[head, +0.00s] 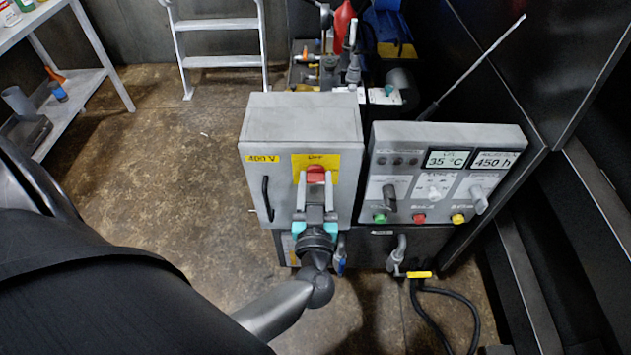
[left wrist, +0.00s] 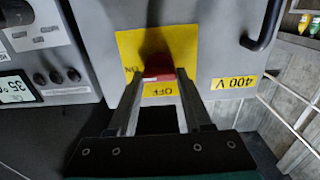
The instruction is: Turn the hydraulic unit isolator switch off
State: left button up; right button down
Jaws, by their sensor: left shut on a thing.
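The isolator switch is a red handle (head: 316,173) on a yellow plate (head: 328,161), on the front of a grey cabinet marked 400 V (head: 288,180). My left gripper (head: 316,185) reaches up to it from below and is shut on the red handle. In the left wrist view, the two fingers (left wrist: 157,78) sit on either side of the red handle (left wrist: 158,71). That view is upside down; the yellow plate (left wrist: 128,45) carries the words OFF and ON. The fingers partly hide the handle, so I cannot tell its exact angle. My right gripper is out of view.
A control panel (head: 447,160) with dials, displays and coloured buttons stands close on the right. The cabinet has a black door handle (head: 267,198) at its left. A tap with a yellow lever (head: 419,274) and black hose are below. Open floor (head: 175,165) lies left.

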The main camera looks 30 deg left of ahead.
pick_arm(q)
grip_shut()
